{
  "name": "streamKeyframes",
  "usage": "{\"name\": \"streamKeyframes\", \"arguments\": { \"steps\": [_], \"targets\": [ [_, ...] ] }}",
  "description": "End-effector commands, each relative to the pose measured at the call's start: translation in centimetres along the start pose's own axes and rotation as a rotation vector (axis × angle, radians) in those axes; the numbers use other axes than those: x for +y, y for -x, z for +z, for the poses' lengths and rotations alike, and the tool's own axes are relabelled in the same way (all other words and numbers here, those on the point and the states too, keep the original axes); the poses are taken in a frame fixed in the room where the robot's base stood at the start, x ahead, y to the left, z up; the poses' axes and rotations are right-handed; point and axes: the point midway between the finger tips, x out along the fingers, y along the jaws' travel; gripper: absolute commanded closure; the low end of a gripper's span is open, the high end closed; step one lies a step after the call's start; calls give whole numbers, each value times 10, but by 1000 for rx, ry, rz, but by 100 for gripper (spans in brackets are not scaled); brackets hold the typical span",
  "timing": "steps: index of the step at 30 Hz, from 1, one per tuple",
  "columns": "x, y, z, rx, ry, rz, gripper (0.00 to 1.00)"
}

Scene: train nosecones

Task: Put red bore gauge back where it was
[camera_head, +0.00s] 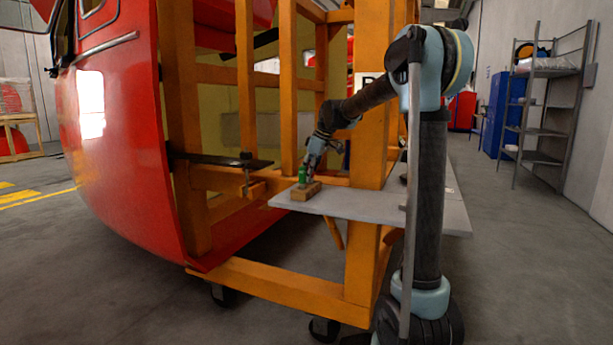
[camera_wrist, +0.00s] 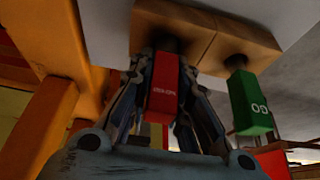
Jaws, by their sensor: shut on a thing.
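The red bore gauge (camera_wrist: 162,90) is between the fingers of my gripper (camera_wrist: 165,105), which is shut on it. Its dark stem end meets the wooden block (camera_wrist: 205,38) in the wrist view; I cannot tell how deep it sits. A green gauge (camera_wrist: 249,103) marked "OD" stands in the same block beside it. In the head view the block (camera_head: 306,191) rests on the left end of a grey board (camera_head: 365,206), with the green gauge (camera_head: 302,174) upright in it. My gripper (camera_head: 310,165) is just behind the green gauge there, and the red gauge is mostly hidden.
An orange frame (camera_head: 366,150) rises behind and through the board area. A red train nosecone (camera_head: 125,140) stands at the left. A black bar clamp (camera_head: 222,162) juts out left of the block. The board right of the block looks mostly clear. Shelving (camera_head: 545,120) stands far right.

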Motion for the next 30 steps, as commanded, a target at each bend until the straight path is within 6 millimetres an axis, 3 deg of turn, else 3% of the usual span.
{"name": "streamKeyframes", "arguments": {
  "steps": [7, 8, 10, 23, 30],
  "targets": [
    [0, 0, 0, 0, 0, 0, 100],
    [0, 0, 0, 0, 0, 0, 78],
    [0, 0, 0, 0, 0, 0, 62],
    [0, 5, -1, 0, 0, 0, 62],
    [0, 40, -1, 0, -1, 0, 62]
  ]
}}
